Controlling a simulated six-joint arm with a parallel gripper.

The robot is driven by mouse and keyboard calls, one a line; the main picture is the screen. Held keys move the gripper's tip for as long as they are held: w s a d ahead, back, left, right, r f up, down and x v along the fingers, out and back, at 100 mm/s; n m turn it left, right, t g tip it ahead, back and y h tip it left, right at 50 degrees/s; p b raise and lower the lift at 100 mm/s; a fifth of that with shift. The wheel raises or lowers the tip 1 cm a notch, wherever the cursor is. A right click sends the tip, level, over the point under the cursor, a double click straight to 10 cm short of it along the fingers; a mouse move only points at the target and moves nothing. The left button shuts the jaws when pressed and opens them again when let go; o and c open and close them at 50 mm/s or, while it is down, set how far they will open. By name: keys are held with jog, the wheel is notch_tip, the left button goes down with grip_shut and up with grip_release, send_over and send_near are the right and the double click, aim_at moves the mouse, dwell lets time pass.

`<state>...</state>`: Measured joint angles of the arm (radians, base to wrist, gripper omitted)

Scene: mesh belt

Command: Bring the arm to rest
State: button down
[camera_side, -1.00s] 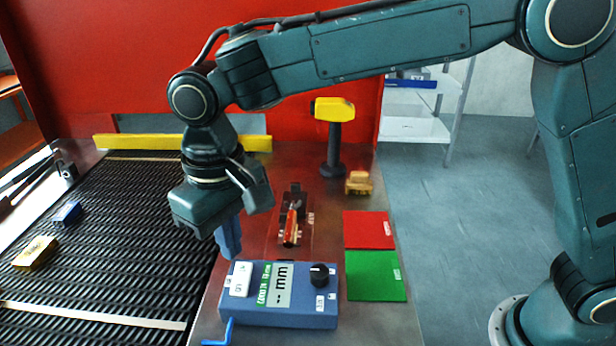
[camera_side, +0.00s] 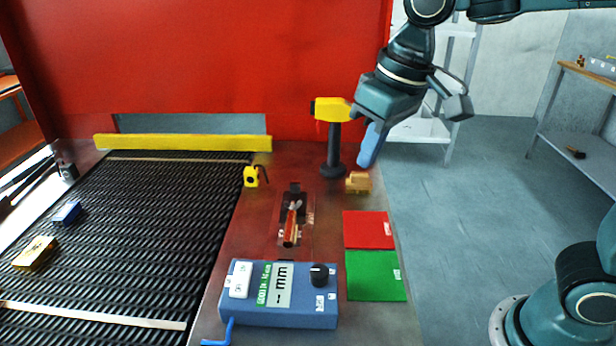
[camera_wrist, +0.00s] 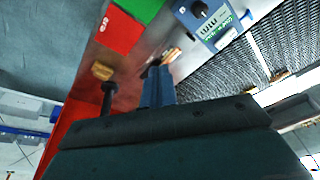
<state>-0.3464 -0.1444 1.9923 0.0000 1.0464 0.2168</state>
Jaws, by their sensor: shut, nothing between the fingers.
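My gripper (camera_side: 370,146) is up in the air in the side view, at the back right of the bench. Its blue fingers are together and hold nothing. They point down and slightly left, in the picture just right of the yellow-headed post and above a small brass block (camera_side: 358,182). The wrist view also shows my gripper (camera_wrist: 158,75) with its fingers closed, and the brass block (camera_wrist: 103,71) to their left.
A blue gauge box (camera_side: 278,294), a green pad (camera_side: 375,276) and a red pad (camera_side: 368,230) lie on the bench. A black mesh belt (camera_side: 130,240) carries a blue and a gold block. The yellow-headed post (camera_side: 334,150) stands close by. Open floor lies right of the bench.

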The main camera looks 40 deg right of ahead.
jog(key=s+d+f+m+t+h, duration=0.1)
jog(key=s+d+f+t, duration=0.2)
jog(key=s+d, duration=0.8)
jog(key=s, duration=0.2)
jog(key=shift+s+d, duration=0.15)
jog(key=shift+s, duration=0.15)
